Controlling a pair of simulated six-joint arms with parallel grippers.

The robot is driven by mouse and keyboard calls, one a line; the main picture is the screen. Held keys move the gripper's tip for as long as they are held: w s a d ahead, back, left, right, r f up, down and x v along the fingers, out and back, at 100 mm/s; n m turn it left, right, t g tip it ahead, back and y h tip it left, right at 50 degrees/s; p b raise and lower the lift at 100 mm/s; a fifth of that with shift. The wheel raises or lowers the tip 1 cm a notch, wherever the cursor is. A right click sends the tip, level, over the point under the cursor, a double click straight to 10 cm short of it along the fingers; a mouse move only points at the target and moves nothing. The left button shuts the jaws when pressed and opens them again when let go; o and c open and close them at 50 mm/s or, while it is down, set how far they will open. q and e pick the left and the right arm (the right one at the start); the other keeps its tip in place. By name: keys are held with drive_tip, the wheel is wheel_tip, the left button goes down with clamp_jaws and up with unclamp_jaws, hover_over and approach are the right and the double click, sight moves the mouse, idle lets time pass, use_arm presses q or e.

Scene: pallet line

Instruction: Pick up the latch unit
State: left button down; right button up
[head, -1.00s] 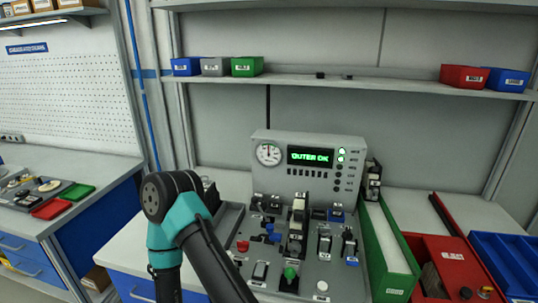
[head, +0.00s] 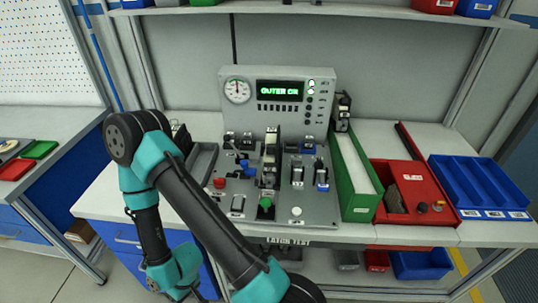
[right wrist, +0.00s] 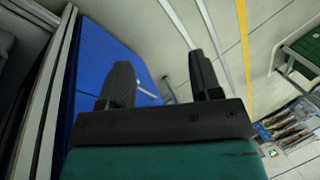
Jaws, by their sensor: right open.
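A similar black-and-silver unit (head: 342,112) is at the panel's right side.
Right of the station are a green tray (head: 362,208), a red bin (head: 400,175) with loose parts and a blue divided tray (head: 475,180). A shelf (head: 370,12) runs above. A blue surface (right wrist: 110,60) lies beyond my right fingers, near floor with a yellow line.

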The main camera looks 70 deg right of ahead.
idle(0.5)
drive_tip(key=o, duration=0.5)
drive_tip(key=shift+w, duration=0.1)
